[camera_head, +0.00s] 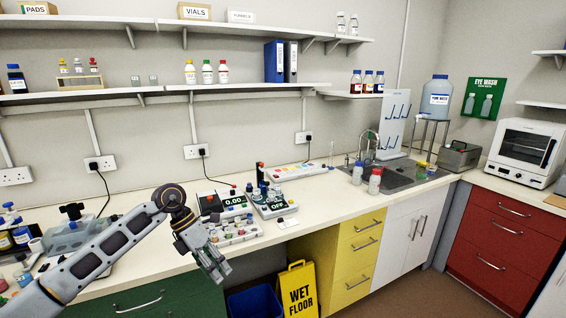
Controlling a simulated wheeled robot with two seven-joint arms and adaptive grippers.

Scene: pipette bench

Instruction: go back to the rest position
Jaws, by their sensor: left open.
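My left gripper (215,264) is open and empty. My left arm comes in from the lower left, and the gripper hangs at the front edge of the bench (330,192), its fingers pointing down and a little right. It is just in front of a grey rack (240,229) with small vials and partly hides it. My right gripper is not in view.
A balance reading 0.00 (235,200) and a device reading OFF (276,206) stand behind the rack. White and red-capped bottles (375,181) stand near the sink (400,176). A yellow wet floor sign (298,290) and blue bin (254,303) are below.

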